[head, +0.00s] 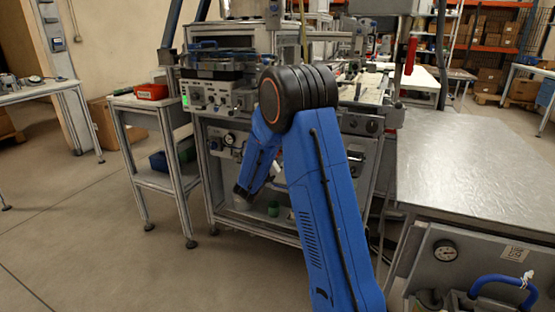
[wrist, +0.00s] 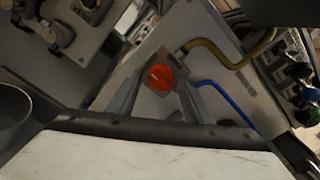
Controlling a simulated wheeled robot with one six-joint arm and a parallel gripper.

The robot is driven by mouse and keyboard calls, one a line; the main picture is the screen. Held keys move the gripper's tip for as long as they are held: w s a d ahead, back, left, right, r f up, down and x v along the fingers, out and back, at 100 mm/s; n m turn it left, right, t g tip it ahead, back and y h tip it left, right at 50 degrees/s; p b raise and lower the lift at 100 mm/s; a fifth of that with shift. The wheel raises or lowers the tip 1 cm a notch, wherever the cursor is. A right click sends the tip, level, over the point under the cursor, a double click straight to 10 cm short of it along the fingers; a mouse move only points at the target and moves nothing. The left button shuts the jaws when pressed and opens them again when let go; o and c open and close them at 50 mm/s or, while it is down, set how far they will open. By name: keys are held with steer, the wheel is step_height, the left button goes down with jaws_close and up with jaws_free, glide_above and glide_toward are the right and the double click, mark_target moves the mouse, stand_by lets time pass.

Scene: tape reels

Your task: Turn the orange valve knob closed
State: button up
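The orange valve knob (wrist: 160,77) shows in the wrist view, on a grey panel just above the middle of the picture. It is round, with a lighter bar across its face. My gripper (wrist: 161,84) is open, with one grey finger left of the knob and one right of it as seen in the picture. I cannot tell whether the fingers touch the knob or how far in front of it they are. In the head view my blue arm covers part of the machine's front, and neither the knob nor my fingertips can be made out.
A blue hose (wrist: 228,101) and a brownish pipe (wrist: 222,54) run right of the knob. The machine (head: 222,152) stands ahead, with a small side table (head: 140,103) on its left holding a red bin (head: 151,91). A metal-topped bench (head: 470,165) is at right.

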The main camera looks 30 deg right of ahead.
steer(key=shift+r, duration=0.1)
steer(key=v, duration=1.7)
steer(key=shift+a, duration=0.2)
steer(key=shift+s, duration=0.15)
